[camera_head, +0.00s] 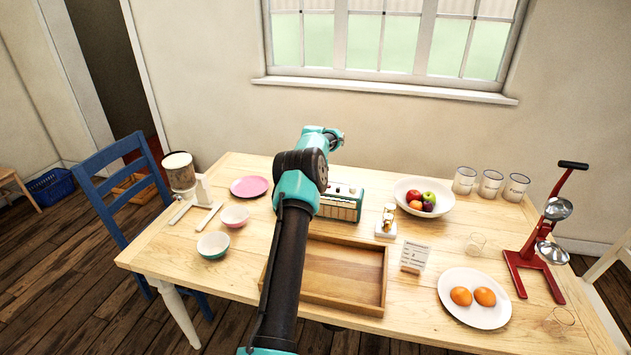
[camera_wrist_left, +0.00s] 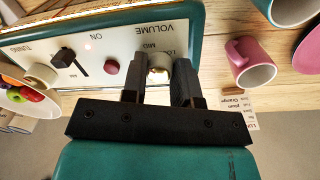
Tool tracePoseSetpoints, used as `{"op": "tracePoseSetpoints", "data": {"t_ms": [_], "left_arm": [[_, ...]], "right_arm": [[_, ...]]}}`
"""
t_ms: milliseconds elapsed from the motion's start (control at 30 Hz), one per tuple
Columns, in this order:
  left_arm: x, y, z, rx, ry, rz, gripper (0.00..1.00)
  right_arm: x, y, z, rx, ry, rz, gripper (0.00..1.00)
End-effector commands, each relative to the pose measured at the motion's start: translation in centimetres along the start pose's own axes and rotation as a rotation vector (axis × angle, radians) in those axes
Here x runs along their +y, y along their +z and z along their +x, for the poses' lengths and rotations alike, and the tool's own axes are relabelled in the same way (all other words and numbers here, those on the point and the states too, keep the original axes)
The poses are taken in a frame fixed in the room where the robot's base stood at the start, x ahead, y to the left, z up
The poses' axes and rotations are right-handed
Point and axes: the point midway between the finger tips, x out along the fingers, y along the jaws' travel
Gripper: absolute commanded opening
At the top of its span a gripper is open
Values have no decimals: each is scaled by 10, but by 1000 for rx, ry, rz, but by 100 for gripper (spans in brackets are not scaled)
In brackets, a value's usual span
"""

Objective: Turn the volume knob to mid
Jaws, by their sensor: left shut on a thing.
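The radio (camera_head: 340,206) is a teal and cream box at the back middle of the table, partly hidden behind my left arm. In the left wrist view its cream panel (camera_wrist_left: 112,38) appears upside down, with VOLUME, MID, LO, ON and TUNING lettering. The pale volume knob (camera_wrist_left: 158,62) sits below the MID mark in that view. My left gripper (camera_wrist_left: 158,78) has its two black fingers on either side of the knob, shut on it. The fingers partly cover the knob and I cannot tell where it points. In the head view the fingers are hidden. My right gripper is not in view.
The panel also has a black lever (camera_wrist_left: 66,56), a dark red button (camera_wrist_left: 111,67) and a pale tuning knob (camera_wrist_left: 40,75). A wooden tray (camera_head: 384,285) lies in front of the radio. A fruit bowl (camera_head: 441,205) stands to its right, and a pink plate (camera_head: 249,186) to its left.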

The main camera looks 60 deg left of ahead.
Motion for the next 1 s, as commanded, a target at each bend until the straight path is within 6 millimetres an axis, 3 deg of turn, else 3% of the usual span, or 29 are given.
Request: {"op": "tracePoseSetpoints", "data": {"t_ms": [400,967,1000], "left_arm": [[0,-1,-1,-12,0,247,4],[0,-1,0,-15,0,285,4],[0,-1,0,-15,0,285,31]], "right_arm": [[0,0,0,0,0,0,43],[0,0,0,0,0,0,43],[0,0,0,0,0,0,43]]}}
